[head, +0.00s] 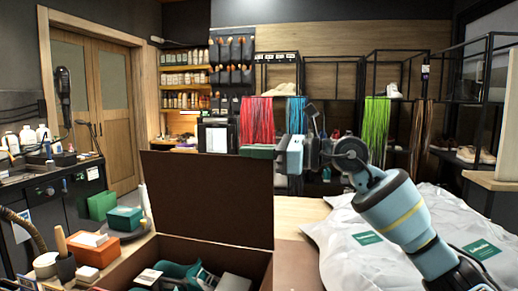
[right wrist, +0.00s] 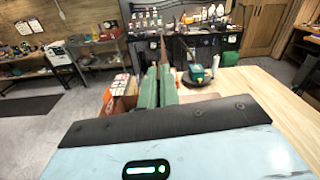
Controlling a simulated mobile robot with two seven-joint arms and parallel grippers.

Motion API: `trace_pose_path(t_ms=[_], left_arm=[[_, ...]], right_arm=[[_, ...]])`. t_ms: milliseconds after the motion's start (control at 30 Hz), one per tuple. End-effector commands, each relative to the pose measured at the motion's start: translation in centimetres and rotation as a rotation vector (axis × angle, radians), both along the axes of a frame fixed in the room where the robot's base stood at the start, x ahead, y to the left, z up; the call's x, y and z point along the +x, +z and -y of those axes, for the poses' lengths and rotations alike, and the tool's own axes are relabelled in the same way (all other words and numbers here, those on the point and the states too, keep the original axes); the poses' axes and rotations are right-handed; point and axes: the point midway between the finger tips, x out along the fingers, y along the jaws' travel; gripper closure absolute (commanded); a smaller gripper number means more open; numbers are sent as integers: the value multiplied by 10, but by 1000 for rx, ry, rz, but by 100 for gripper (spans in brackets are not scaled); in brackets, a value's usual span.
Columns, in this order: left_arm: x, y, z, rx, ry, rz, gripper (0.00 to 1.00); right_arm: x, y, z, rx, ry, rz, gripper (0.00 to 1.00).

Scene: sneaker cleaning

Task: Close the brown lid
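The brown lid (head: 205,197) stands upright, open, at the back of the brown box (head: 262,268). The box holds green and grey items and a white card. My right gripper (head: 258,151) is at the lid's upper right corner, its green fingers partly hidden, seemingly just behind the lid's top edge. Contact with the lid cannot be told. My left gripper is not in view.
An orange box (head: 94,249), a green box (head: 124,218) and a brush cup (head: 65,266) stand left of the brown box. White wrapped packages (head: 345,240) lie to its right. The wooden table (right wrist: 265,85) is largely bare behind the lid.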

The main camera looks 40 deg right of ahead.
Motion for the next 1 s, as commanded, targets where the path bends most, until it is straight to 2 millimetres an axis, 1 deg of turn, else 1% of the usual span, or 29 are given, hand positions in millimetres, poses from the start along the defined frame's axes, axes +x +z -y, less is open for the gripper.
trace_pose_path(t_ms=[100, 300, 500, 800, 900, 1000], left_arm=[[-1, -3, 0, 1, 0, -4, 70], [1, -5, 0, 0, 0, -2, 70], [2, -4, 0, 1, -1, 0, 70], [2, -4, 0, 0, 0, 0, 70], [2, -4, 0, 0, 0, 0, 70], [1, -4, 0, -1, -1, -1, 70]], right_arm=[[-10, -3, -12, -48, 0, 38, 100], [-18, -5, -24, -93, 1, 74, 100], [-21, -6, -27, -107, -1, 87, 100], [-21, -6, -27, -107, -1, 87, 100], [-21, -6, -27, -108, 0, 87, 85], [-21, -6, -27, -108, 0, 86, 75]])
